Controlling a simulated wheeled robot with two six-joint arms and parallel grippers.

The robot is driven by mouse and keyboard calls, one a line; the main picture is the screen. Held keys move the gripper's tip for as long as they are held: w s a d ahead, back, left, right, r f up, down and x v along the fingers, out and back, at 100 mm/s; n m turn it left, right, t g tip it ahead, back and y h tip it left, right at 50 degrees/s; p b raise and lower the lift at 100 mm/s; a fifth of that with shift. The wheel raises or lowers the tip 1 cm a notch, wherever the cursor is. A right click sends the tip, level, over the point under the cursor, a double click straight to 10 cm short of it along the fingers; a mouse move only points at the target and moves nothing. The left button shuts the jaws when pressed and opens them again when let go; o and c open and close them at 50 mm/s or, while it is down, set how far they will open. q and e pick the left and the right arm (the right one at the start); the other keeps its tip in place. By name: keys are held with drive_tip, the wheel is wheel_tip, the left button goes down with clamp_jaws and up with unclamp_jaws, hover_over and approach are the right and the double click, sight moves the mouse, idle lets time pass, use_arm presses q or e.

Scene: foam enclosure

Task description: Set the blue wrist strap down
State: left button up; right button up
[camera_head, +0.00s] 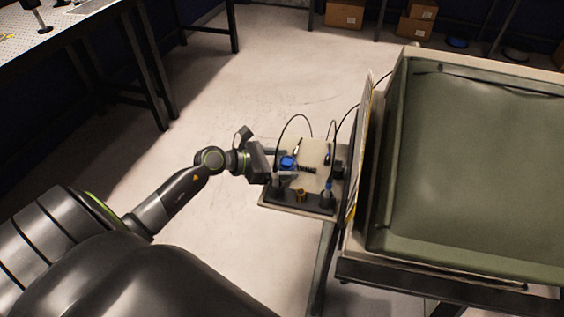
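The blue wrist strap (288,162) is a small blue loop above or on a small pale side shelf (313,153). My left gripper (283,165) reaches in from the left over the shelf's left edge, with its tips at the strap. The fingers are small and dark here, so I cannot tell whether they are closed on the strap or only beside it. I also cannot tell whether the strap touches the shelf. My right gripper is not in view.
The shelf holds dark fittings, thin black cables and a small amber item (300,195). A large green-lined foam enclosure (480,160) stands right of it. A workbench (60,45) is at upper left. Cardboard boxes (345,14) stand at the back. The floor between is clear.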

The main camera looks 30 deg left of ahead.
use_arm(q)
drive_tip(key=shift+r, duration=0.25)
drive_tip(key=shift+s+a, duration=0.2)
drive_tip(key=v, duration=1.1)
drive_tip(key=shift+b, duration=0.3)
drive_tip(key=shift+s+r, duration=0.1)
drive_tip(key=shift+s, duration=0.05)
drive_tip(key=shift+a, duration=0.1)
